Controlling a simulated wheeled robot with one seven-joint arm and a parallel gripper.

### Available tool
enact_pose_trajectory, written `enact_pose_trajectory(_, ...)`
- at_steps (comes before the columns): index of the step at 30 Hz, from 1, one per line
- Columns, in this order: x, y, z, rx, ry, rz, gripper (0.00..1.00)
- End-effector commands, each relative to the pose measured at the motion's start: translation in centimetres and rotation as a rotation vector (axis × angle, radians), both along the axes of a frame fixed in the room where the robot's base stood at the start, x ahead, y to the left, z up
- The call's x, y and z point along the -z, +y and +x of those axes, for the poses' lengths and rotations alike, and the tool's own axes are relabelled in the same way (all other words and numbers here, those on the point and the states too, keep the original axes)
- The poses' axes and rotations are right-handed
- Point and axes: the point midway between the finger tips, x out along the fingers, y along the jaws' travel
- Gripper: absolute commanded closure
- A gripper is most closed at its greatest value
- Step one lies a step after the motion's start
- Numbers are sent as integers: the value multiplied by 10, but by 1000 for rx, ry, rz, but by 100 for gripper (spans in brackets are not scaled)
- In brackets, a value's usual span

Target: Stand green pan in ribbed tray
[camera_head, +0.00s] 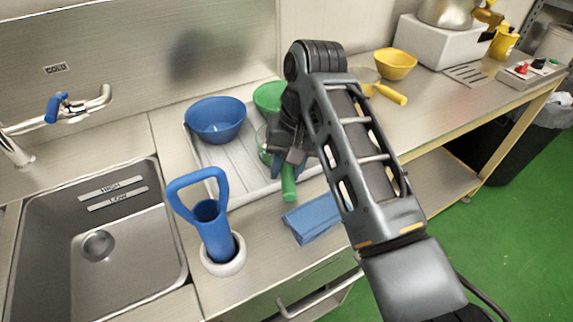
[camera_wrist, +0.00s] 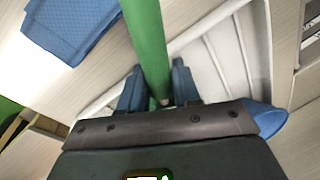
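The green pan shows mainly by its handle (camera_head: 289,186), which points toward the front edge of the counter. Part of its round body shows at the left of my gripper, and my wrist hides the rest. The pale ribbed tray (camera_head: 238,193) lies on the counter under the pan; whether the pan rests in a rib gap cannot be told. My gripper (camera_head: 284,163) is over the tray's right part. In the wrist view the blue fingers of my gripper (camera_wrist: 158,88) sit on both sides of the green handle (camera_wrist: 148,40), apparently closed on it.
A blue bowl (camera_head: 215,121) and a green bowl (camera_head: 269,97) are at the tray's back. A blue-handled tool (camera_head: 209,215) stands in a white holder. A folded blue cloth (camera_head: 312,217) lies at the front. The sink (camera_head: 95,240) is left; a yellow bowl (camera_head: 396,64) is farther right.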

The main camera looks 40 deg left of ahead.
Motion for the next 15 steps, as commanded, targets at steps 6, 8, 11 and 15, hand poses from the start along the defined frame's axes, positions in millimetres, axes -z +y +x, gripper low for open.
enact_pose_trajectory(6, 17, -3, -3, 4, 10, -15, 40)
enact_pose_trajectory(8, 17, -3, -2, 4, 9, -15, 39)
enact_pose_trajectory(11, 17, -4, -2, 5, 9, -15, 39)
enact_pose_trajectory(15, 19, -5, -2, 6, 11, -17, 39)
